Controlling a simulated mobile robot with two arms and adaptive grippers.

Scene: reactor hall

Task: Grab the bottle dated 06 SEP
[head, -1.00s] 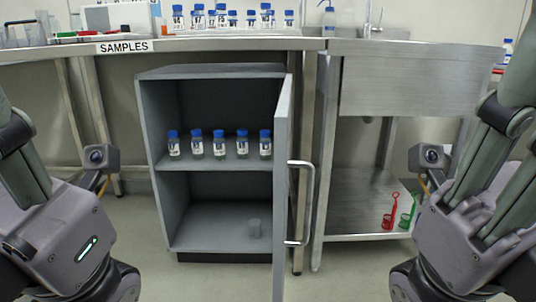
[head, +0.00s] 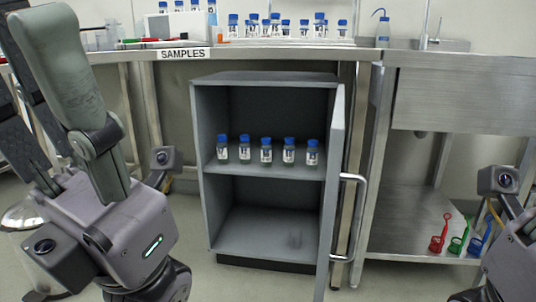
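Several small glass bottles with blue caps and white labels stand in a row on the upper shelf of the open grey cabinet (head: 265,178). They include the far left bottle (head: 222,150), the middle bottle (head: 266,151) and the far right bottle (head: 312,154). The dates on the labels are too small to read, so I cannot tell which is 06 SEP. More blue-capped bottles (head: 275,27) stand on the bench above. My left arm is at the left and my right arm at the lower right edge.
The cabinet door (head: 333,200) stands open at the right, its handle (head: 352,215) sticking out. A steel bench (head: 300,50) with a SAMPLES label runs above. Red (head: 440,235), green (head: 460,238) and blue holders sit on the lower steel shelf at the right.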

